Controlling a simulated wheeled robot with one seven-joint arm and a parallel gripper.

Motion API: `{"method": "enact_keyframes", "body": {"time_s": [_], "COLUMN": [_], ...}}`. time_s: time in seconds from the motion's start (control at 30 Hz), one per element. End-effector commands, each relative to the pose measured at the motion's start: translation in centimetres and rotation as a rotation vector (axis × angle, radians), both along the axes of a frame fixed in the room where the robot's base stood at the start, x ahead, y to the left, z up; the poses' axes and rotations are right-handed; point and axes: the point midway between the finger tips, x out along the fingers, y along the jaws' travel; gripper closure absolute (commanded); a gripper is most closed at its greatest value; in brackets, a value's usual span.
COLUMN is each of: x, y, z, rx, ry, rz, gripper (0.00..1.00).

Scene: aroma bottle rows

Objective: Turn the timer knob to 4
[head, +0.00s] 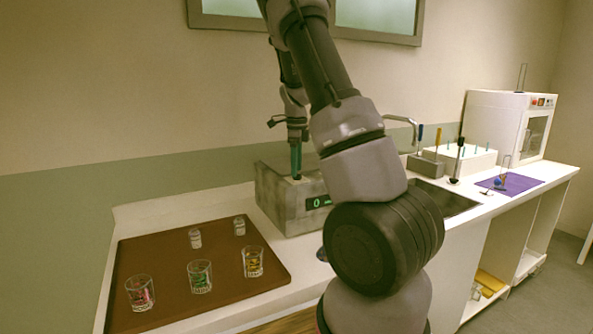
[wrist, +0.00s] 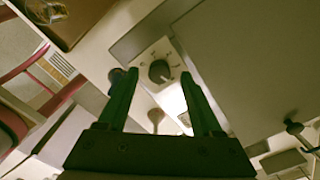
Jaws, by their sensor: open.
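The timer is a grey boxy device (head: 277,205) on the counter, with a lit green display (head: 317,203) that seems to begin with 0. The rest of the display is behind my arm. The timer knob (wrist: 159,71), round and dark, sits on a light dial plate with small marks in the wrist view. I cannot read its setting, and it is not visible in the head view. My gripper (wrist: 158,78) is open, its two green fingers apart, with the knob seen between the tips. In the head view my gripper (head: 296,166) points down over the device's top. Contact with the knob cannot be told.
A brown tray (head: 175,300) at the left holds three glasses with coloured contents and two small jars (head: 195,238). Right of my arm are a sink (head: 450,200), a white rack (head: 465,160), a purple mat (head: 525,182) and a white cabinet (head: 490,120).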

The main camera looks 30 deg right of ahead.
Motion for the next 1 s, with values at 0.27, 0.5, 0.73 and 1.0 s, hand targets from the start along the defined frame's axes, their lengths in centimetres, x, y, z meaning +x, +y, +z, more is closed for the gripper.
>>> {"method": "enact_keyframes", "body": {"time_s": [0.27,0.5,0.73,1.0], "x": [0.1,0.1,0.0,0.0], "y": [0.0,0.0,0.0,0.0], "z": [5.7,8.8,9.4,9.4], "rx": [-0.001,-0.001,-0.001,-0.001], "ry": [-0.004,-0.002,-0.001,-0.001], "rz": [0.002,0.001,0.001,0.001], "gripper": [0.33,0.33,0.33,0.33]}}
